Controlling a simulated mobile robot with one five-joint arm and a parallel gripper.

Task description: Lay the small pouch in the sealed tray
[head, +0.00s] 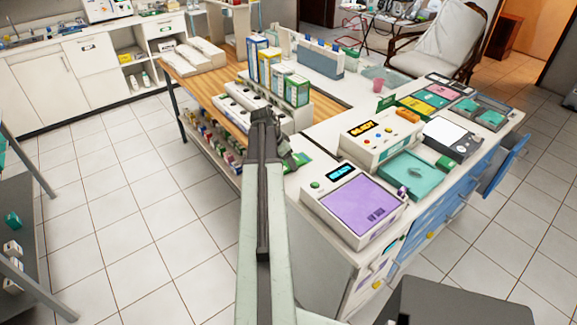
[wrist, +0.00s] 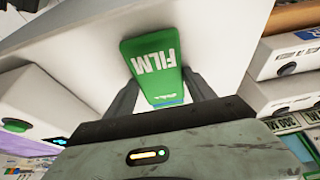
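My gripper (head: 284,150) is over the near left part of the white counter. In the wrist view, a small green packet marked FILM (wrist: 152,65) lies between my gripper's two fingers (wrist: 160,88). The fingers come up to its edges on both sides; I cannot tell whether they press on it. A green patch (head: 301,160) shows beside my gripper in the head view. A flat teal tray-like piece (head: 402,179) lies on the counter to the right, behind the purple-topped device. I cannot tell which item is the small pouch or which is the sealed tray.
The purple-topped device (head: 355,204) and a white box with a lit display (head: 380,140) stand right of my gripper. Racks with upright boxes (head: 272,70) stand behind it. Dark trays with coloured pieces (head: 480,112) lie at the far right. Blue drawers (head: 495,171) stick out below.

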